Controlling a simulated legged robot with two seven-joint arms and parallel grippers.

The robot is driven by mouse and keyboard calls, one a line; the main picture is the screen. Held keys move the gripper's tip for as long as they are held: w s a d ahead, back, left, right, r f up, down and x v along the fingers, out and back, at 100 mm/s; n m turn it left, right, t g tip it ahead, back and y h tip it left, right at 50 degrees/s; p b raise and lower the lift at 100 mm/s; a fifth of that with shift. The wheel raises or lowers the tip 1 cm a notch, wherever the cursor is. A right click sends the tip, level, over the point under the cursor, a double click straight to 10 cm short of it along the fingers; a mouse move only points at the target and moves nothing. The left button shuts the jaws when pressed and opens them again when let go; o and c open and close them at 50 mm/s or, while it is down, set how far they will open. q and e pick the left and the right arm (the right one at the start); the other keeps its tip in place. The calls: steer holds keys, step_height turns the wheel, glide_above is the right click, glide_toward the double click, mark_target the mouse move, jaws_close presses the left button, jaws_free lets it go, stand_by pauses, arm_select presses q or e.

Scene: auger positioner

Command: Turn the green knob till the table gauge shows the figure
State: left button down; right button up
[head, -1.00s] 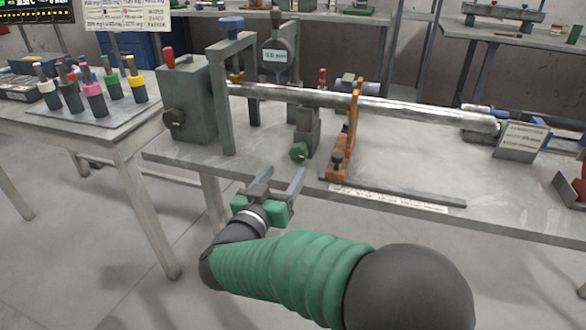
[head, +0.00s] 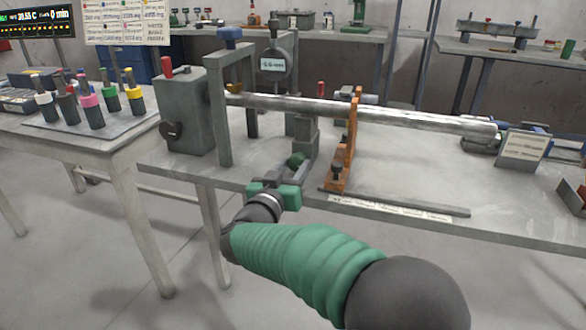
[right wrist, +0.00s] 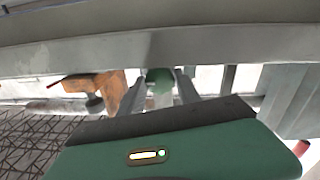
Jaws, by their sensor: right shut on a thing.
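The green knob (head: 296,159) sits low on the grey positioner block (head: 305,137) near the table's front edge. It also shows in the right wrist view (right wrist: 160,82) between my two fingers. My right gripper (head: 293,169) reaches it from the front, shut on the knob with a finger on each side. The gauge (head: 274,64) is a dark round housing with a pale digital display, on a post behind the steel shaft. Its reading in mm is too small to read surely. My left gripper is not in view.
A long steel shaft (head: 380,113) runs across the table (head: 430,185), through an orange bracket (head: 350,140) right of the knob. A grey block (head: 187,112) stands at left. A side table holds coloured-collar tools (head: 90,108). A placard (head: 524,149) stands at right.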

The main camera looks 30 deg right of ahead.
jaws_close()
